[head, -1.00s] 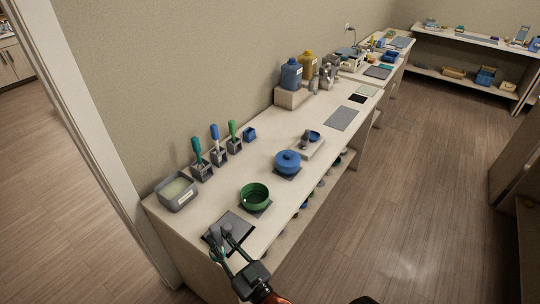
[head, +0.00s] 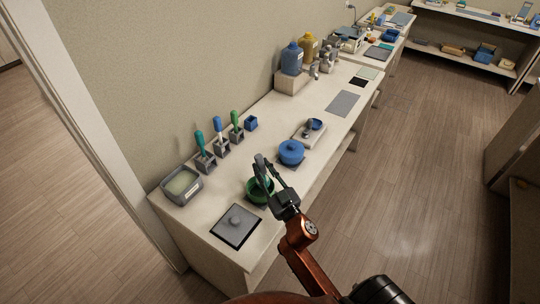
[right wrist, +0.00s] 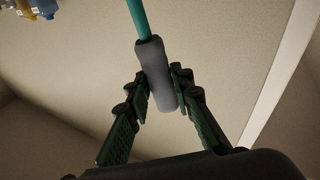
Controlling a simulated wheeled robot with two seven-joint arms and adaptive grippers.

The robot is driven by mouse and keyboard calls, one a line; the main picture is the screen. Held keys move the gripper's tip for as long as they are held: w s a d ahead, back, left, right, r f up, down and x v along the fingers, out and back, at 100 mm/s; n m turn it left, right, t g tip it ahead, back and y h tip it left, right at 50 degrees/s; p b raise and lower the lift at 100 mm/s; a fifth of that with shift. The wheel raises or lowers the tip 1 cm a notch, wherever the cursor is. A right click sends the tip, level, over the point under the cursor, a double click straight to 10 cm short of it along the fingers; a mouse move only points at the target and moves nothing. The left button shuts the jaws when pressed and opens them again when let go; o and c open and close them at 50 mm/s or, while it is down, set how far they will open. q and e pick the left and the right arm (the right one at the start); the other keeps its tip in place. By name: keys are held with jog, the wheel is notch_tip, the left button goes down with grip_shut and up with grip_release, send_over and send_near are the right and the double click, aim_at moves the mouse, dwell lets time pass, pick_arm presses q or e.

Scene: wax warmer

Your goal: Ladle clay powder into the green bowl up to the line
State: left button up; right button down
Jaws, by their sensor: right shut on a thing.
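The green bowl (head: 252,197) stands near the front end of the counter, partly hidden by my right gripper. My right gripper (head: 263,178) is over or just beside the bowl in the head view; the exact gap cannot be told. In the right wrist view, the right gripper (right wrist: 160,82) is shut on a tool with a grey grip (right wrist: 155,72) and a teal shaft (right wrist: 138,17). An open grey tub (head: 181,186) with pale contents stands left of the bowl. The bowl's contents and line cannot be made out. My left gripper is not in view.
Handled tools (head: 200,138) stand in holders along the wall. A grey mat (head: 343,103) lies farther along.

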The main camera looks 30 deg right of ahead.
aim_at(263, 174)
jog(key=shift+n, duration=0.5)
jog(key=d+f+b, duration=0.1)
jog(key=b, duration=0.1)
jog(key=w+d+f+b, duration=0.1)
jog(key=f+b, duration=0.1)
jog(key=shift+d, duration=0.25)
jog(key=n, duration=0.1)
jog(key=a+n, duration=0.1)
jog(key=a, duration=0.1)
jog(key=shift+w+a+f+n+y, duration=0.15)
jog(key=shift+f+n+y, duration=0.1)
jog(key=shift+n+y, duration=0.15)
jog(key=shift+a, duration=0.15)
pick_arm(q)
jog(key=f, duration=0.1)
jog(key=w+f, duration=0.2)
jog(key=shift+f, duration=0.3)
